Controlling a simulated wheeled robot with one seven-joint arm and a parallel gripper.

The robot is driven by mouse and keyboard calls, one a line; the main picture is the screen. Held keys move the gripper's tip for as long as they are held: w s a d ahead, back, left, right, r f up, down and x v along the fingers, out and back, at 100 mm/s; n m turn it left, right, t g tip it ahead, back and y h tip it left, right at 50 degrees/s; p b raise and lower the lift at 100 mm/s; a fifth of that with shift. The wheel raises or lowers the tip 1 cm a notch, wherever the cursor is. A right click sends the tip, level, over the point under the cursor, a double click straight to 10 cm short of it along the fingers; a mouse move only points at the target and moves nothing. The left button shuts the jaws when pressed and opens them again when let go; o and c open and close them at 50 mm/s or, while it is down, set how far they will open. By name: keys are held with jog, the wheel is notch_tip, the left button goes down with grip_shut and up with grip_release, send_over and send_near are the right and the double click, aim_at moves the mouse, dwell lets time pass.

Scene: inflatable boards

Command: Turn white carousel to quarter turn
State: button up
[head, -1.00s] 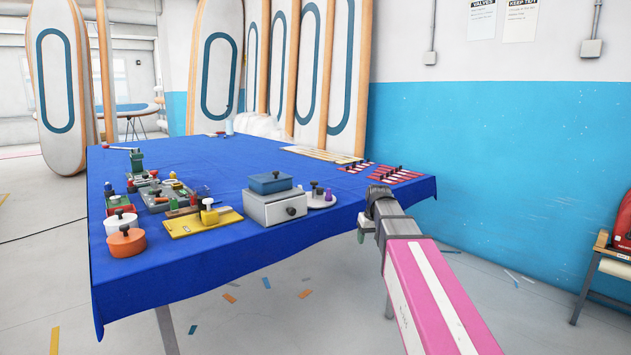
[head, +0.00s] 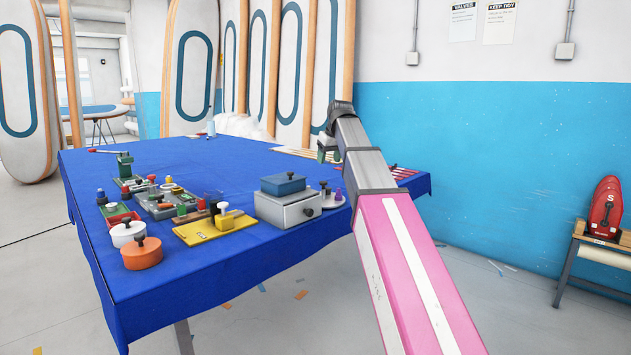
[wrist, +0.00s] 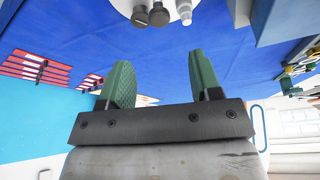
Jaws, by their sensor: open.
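The white carousel (head: 331,204) is a low round disc near the table's right front edge, beside the grey drawer box. Small dark-topped pieces and a purple one stand on it. In the wrist view, its white rim (wrist: 123,5) shows at the top edge, cut off, with two dark knobs and a grey-white bottle (wrist: 184,10). My gripper (head: 327,151) is above the table, behind the carousel in the head view. Its green fingers (wrist: 160,80) are apart, with nothing between them. The fingers do not touch the carousel.
The grey drawer box (head: 288,208) with a blue box (head: 283,184) on top stands just left of the carousel. A yellow board (head: 213,230), an orange pot (head: 142,253) and a white pot (head: 127,233) are further left. Red strips (wrist: 38,69) lie on the blue table (head: 240,262).

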aim_at(324, 182)
jog(key=x, duration=1)
grip_shut()
